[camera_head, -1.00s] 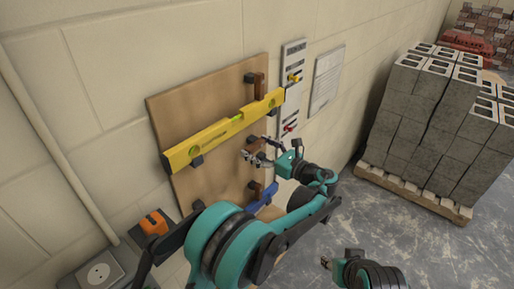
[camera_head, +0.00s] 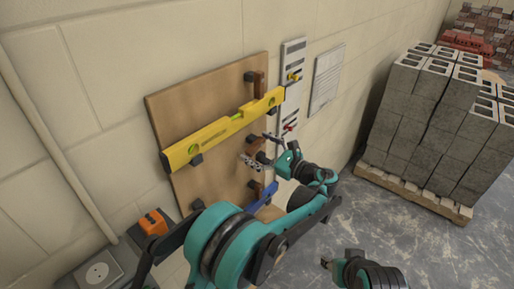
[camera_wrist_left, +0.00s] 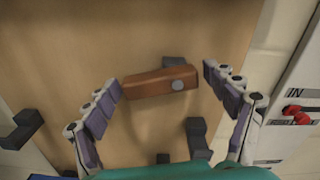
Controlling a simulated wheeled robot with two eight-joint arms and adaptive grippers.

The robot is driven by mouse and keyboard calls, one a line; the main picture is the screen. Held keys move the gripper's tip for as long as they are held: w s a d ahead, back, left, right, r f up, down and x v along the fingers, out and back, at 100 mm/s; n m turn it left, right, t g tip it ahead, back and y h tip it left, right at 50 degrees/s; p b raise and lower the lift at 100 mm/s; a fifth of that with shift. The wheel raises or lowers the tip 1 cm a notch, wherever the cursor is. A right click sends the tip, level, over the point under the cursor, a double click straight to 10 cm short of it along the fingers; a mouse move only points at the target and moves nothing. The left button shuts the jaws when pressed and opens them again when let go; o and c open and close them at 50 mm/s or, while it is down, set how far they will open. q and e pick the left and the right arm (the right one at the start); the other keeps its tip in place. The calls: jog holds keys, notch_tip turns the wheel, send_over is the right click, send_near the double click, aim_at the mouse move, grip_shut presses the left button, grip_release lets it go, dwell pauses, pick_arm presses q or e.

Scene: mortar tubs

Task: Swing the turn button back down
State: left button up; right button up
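The turn button is a brown wooden bar with a round grey pivot. In the left wrist view the turn button (camera_wrist_left: 150,83) lies nearly level across the board, tilted slightly. My left gripper (camera_wrist_left: 164,82) is open, with one finger at each end of the bar. Clear contact cannot be made out. In the head view the left gripper (camera_head: 257,149) is at the middle turn button (camera_head: 256,146), partly covering it. My right gripper (camera_head: 338,258) is low in the head view, away from the board, and its finger opening is unclear.
The wooden board (camera_head: 210,185) holds a yellow spirit level (camera_head: 215,133) above the gripper and a blue tool (camera_head: 262,197) below. A panel with a red switch (camera_wrist_left: 297,115) is close on the right. A block pallet (camera_head: 425,193) stands farther right.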

pick_arm(q)
jog(key=v, duration=0.7)
jog(key=shift+d, duration=0.2)
jog(key=shift+s, duration=0.15)
